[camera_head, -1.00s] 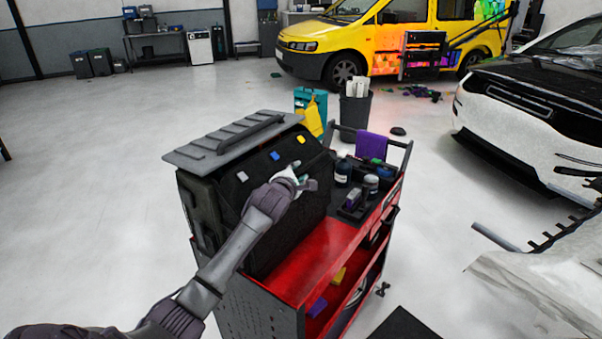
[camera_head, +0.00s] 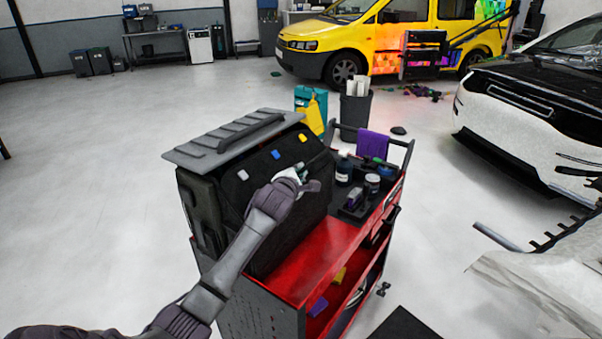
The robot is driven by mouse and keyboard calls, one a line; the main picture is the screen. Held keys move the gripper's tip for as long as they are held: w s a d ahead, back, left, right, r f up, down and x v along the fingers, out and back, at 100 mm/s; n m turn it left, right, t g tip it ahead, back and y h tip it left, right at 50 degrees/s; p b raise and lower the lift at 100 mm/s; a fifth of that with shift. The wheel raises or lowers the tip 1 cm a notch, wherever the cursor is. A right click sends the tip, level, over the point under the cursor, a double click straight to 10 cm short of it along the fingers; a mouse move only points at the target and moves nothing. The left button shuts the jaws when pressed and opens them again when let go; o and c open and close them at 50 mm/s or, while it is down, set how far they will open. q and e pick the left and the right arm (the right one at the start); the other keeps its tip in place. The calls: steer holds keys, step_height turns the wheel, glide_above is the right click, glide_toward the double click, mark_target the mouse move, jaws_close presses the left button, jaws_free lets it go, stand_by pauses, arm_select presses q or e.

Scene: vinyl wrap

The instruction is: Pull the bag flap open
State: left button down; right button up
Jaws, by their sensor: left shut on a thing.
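A black bag (camera_head: 232,196) stands upright on the red cart, with a grey ridged lid-like panel with a handle (camera_head: 236,139) over its top. Its dark front flap (camera_head: 255,172) carries small grey, blue and yellow tabs. My left gripper (camera_head: 304,181) is at the right part of the bag's front and is shut. What it holds is mostly hidden by the fingers; it appears to be the flap's edge. A small pale piece shows at the fingers. My right gripper is not in view.
The red cart (camera_head: 308,262) has free room on its top in front of the bag. Bottles (camera_head: 343,170) and a black tray (camera_head: 355,205) stand to the right of the bag. A purple cloth (camera_head: 373,145) hangs at the cart's back. A white car (camera_head: 525,125) stands at right.

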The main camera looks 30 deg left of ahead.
arm_select(q)
steer(key=d+f+m+t+b, duration=0.1)
steer(key=d+f+m+b, duration=0.1)
steer(key=d+b, duration=0.4)
steer(key=d+f+m+t+y+b, duration=0.1)
steer(key=d+f+m+b, duration=0.2)
steer(key=d+b, duration=0.3)
steer(key=shift+s+d+m+y+b, duration=0.35)
steer(key=shift+d+m, duration=0.45)
steer(key=shift+d, duration=0.7)
steer(key=c, duration=1.2)
jaws_free()
steer(key=shift+d+f, duration=0.1)
